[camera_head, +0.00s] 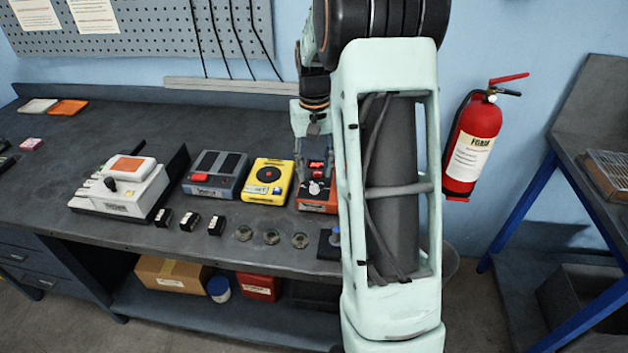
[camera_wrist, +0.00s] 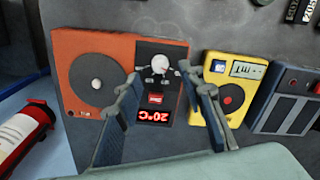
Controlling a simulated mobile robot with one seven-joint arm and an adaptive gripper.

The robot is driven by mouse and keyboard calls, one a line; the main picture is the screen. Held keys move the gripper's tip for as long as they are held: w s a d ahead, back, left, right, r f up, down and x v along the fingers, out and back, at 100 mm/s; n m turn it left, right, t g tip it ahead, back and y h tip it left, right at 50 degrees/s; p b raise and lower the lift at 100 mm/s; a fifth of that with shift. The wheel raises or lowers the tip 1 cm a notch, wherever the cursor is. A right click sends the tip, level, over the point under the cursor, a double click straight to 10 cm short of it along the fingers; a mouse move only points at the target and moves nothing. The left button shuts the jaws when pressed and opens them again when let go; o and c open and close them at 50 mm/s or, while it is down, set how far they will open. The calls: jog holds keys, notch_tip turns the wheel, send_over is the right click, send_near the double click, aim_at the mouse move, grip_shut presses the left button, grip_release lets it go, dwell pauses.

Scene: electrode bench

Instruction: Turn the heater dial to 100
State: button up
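The heater is an orange and black box (camera_head: 317,208), partly hidden by my arm in the head view. In the wrist view its orange side (camera_wrist: 68,50) bears a round grey plate (camera_wrist: 92,79). Its black panel holds a silver dial (camera_wrist: 159,65), a small red switch (camera_wrist: 155,98) and a lit red display (camera_wrist: 153,116) that appears to read 20°C. My gripper (camera_wrist: 160,72) is open, its two fingers apart with the dial seen between their tips. Whether the fingers touch the dial cannot be told. In the head view my gripper (camera_head: 315,160) hangs over the heater.
A yellow device (camera_wrist: 231,90) stands close beside the heater, and a grey device (camera_head: 216,172) beyond it. A white device with an orange top (camera_head: 125,182) is farther left. Small black blocks (camera_head: 188,220) and glass discs (camera_head: 271,237) lie along the front. A fire extinguisher (camera_head: 473,143) hangs right.

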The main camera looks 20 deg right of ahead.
aim_at(314, 186)
jog(key=shift+f, duration=2.4)
grip_shut()
